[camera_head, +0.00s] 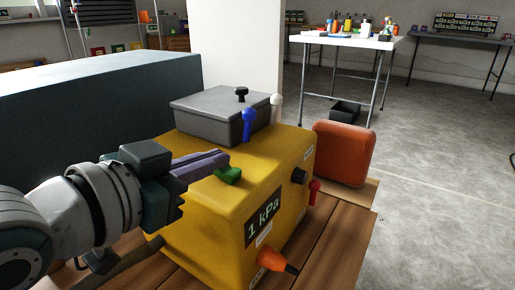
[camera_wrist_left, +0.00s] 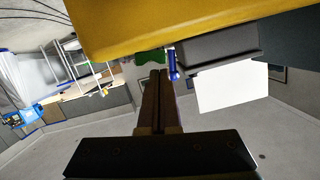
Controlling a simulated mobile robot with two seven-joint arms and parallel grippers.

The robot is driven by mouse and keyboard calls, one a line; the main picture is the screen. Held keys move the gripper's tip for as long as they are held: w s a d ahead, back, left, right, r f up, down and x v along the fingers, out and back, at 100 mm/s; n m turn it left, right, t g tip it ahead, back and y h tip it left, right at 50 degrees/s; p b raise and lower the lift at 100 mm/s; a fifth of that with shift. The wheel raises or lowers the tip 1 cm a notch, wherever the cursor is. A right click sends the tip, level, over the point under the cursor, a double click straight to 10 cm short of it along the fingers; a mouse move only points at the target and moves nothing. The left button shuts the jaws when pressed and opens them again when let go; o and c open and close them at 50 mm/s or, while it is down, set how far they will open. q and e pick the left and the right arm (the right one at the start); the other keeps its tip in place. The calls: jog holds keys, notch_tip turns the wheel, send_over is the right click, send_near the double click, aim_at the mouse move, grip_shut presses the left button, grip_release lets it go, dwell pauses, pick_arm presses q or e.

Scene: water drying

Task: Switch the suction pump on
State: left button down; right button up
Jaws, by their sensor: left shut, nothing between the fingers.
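The suction pump is a yellow box (camera_head: 204,199) marked "1 kPa" on a wooden slatted surface. A green switch (camera_head: 228,174) sits on its top near the left edge. My left gripper (camera_head: 222,158) is shut and empty, its fingertips at or just above the green switch; I cannot tell whether they touch. In the left wrist view the shut fingers (camera_wrist_left: 159,76) point at the green switch (camera_wrist_left: 150,57) and the yellow box (camera_wrist_left: 170,25). A blue lever (camera_head: 248,123) and a pale lever (camera_head: 276,107) stand behind it. My right gripper is not in view.
A grey lidded box (camera_head: 205,115) sits on the back of the yellow box. An orange case (camera_head: 343,153) stands behind right. Black (camera_head: 299,176), red (camera_head: 314,190) and orange (camera_head: 272,259) fittings stick out from the right side. The floor at right is clear.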

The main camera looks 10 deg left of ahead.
aim_at(204, 183)
pick_arm(q)
jog(key=shift+a+f+n+h+p, duration=0.4)
jog(key=shift+n+p, duration=0.4)
jog(key=shift+p, duration=0.2)
jog(key=shift+w+f, duration=0.1)
jog(key=r+p, duration=0.1)
jog(key=r, duration=0.1)
jog(key=r+p, duration=0.1)
jog(key=p, duration=0.1)
jog(key=r+p, duration=0.2)
jog(key=shift+w+a+r, duration=0.15)
jog(key=shift+a+r, duration=0.15)
jog(key=shift+r, duration=0.05)
jog(key=f+p+v, duration=0.2)
jog(key=v, duration=0.7)
jog(key=shift+s+a+r+p, duration=0.3)
jog(key=shift+s+a+r, duration=0.1)
jog(key=shift+r, duration=0.1)
